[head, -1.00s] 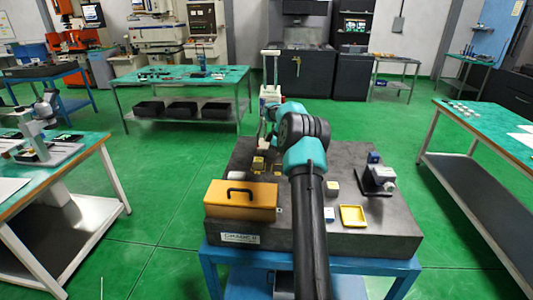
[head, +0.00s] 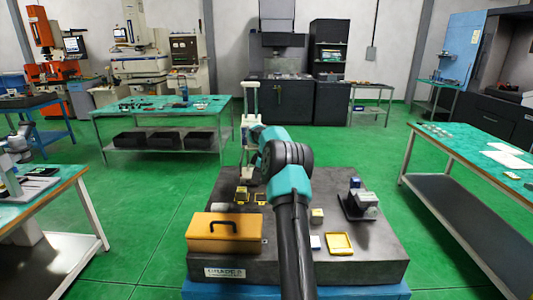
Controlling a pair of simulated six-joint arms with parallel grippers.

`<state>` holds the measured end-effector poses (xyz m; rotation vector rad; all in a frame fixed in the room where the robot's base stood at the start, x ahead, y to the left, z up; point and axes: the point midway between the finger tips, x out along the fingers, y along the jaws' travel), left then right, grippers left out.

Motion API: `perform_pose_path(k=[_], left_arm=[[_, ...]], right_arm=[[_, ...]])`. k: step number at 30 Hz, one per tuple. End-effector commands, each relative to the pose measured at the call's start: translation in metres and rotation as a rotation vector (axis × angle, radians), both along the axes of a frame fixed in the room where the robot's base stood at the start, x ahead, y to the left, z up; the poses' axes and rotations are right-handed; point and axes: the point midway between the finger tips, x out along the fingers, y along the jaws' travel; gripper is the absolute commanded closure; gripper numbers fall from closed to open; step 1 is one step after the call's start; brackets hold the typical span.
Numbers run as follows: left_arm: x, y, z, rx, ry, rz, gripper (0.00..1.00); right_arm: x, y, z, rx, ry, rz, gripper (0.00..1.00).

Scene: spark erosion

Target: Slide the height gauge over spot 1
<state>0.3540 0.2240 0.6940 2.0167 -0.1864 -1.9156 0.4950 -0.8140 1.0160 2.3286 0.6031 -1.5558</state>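The height gauge (head: 250,93) stands upright near the back edge of the dark granite plate (head: 375,262) in the head view; its lower part is partly covered by my arm. My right arm reaches over the plate from the bottom of the picture. Its gripper (head: 249,128) is at the gauge's column, largely hidden behind my own wrist, so I cannot see whether its fingers are shut. I cannot make out which mark is spot 1. My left gripper is not in view.
An orange case (head: 225,231) sits at the plate's front left. Small yellow frames (head: 241,198) lie behind it. Right of my arm are a yellow tray (head: 340,243), pale blocks (head: 317,215) and a dark device with a grey block (head: 360,203). Green-topped benches stand around.

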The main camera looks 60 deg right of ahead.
Motion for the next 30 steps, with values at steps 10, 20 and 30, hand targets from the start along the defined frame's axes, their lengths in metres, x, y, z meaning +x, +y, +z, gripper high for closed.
perform_pose_path(k=[10, 20, 30], left_arm=[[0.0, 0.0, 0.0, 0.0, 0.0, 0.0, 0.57], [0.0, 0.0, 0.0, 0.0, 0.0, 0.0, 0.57], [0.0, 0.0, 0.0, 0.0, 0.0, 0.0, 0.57]], right_arm=[[-0.022, -0.013, 0.065, -0.005, -0.004, -0.001, 0.77], [-0.04, -0.023, 0.116, -0.002, -0.003, 0.001, 0.77], [-0.044, -0.025, 0.127, -0.001, -0.002, 0.001, 0.77]])
